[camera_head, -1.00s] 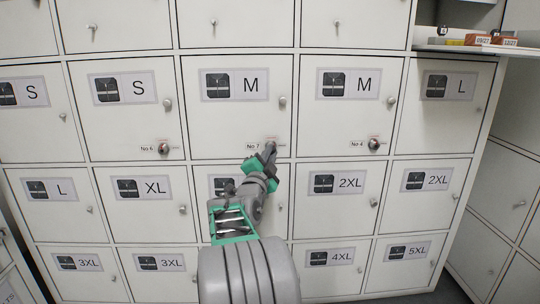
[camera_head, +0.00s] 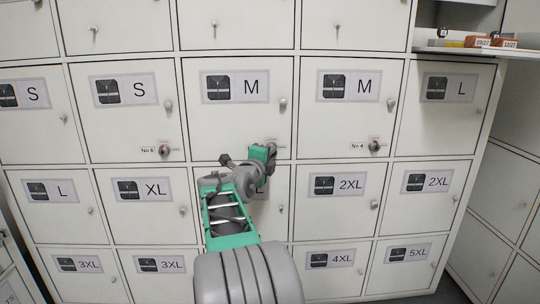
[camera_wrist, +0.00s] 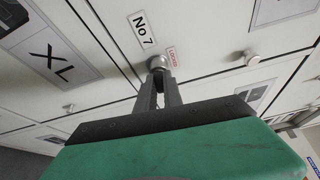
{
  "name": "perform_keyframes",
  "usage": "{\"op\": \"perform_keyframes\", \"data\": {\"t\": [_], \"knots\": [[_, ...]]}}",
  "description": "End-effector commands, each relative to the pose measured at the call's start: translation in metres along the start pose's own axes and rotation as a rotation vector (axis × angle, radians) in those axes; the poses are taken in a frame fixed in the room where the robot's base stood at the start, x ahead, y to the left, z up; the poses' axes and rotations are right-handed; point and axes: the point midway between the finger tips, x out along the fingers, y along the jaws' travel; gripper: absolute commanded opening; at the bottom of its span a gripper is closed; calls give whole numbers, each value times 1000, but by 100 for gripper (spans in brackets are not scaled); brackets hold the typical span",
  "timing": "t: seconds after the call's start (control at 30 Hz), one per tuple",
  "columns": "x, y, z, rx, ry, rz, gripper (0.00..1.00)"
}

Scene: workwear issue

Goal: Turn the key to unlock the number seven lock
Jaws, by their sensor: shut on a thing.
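The number seven lock (camera_wrist: 157,62) is a round metal lock beside the "No 7" label (camera_wrist: 142,28) and a small red "LOCKED" label (camera_wrist: 172,56) in the wrist view. My gripper (camera_wrist: 158,84) is at the lock, its two fingers close together on the key at the lock's front. The key itself is mostly hidden between the fingertips. In the head view my gripper (camera_head: 270,150) reaches the lower right corner of the M locker door (camera_head: 235,125), and covers most of the lock and its number label.
The No 6 lock (camera_head: 164,151) is to the left and the No 4 lock (camera_head: 376,146) to the right, both on closed doors. Locker knobs stick out nearby, such as the M door's knob (camera_head: 283,103). A shelf (camera_head: 470,50) with small boxes juts out at the upper right.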

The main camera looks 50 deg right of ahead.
Motion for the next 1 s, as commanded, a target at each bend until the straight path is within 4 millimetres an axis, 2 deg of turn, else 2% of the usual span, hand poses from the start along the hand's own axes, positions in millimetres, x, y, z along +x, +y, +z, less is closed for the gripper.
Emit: {"op": "perform_keyframes", "data": {"t": [0.03,0.47,0.5,0.77,1.0], "knots": [[0,-5,2,4,-7,-10,0],[0,-4,2,-83,-7,-47,0],[0,-4,2,-83,-7,-47,14],[0,-1,1,-85,-4,-41,35],[0,0,0,-87,-2,-39,37]]}}
